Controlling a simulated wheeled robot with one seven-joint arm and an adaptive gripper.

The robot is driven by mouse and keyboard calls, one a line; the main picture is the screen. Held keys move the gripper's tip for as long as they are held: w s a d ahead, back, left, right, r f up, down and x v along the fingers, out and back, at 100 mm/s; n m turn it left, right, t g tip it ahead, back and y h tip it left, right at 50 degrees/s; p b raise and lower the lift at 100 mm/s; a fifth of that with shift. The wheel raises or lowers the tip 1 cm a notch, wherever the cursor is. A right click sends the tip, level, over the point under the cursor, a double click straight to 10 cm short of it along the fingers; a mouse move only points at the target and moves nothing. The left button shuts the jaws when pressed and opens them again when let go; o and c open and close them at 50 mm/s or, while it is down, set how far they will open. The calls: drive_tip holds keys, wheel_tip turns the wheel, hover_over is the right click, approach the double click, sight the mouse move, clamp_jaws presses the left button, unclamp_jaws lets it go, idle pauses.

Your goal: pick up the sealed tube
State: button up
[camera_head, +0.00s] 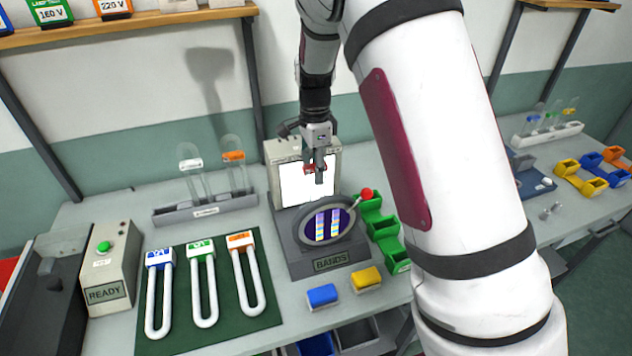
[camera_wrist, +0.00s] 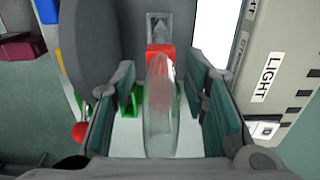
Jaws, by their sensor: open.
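A clear tube with a red band (camera_wrist: 160,115) lies between the two fingers of my gripper (camera_wrist: 161,78) in the wrist view. The fingers are open, with a gap on each side of the tube. In the head view my gripper (camera_head: 318,170) points down in front of the white lit panel (camera_head: 296,184), behind the round viewer of the BANDS device (camera_head: 330,262). A bit of red (camera_head: 309,169) shows at the fingers there; the rest of that tube is hard to make out.
A grey rack (camera_head: 205,211) with clear tubes stands left of the panel. A green mat (camera_head: 222,320) with several U-shaped tubes lies at front left. Green bins (camera_head: 384,228) and a red knob (camera_head: 366,194) are close on the right. Blue (camera_head: 322,295) and yellow (camera_head: 366,279) blocks sit in front.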

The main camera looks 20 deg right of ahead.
clamp_jaws()
idle(0.3)
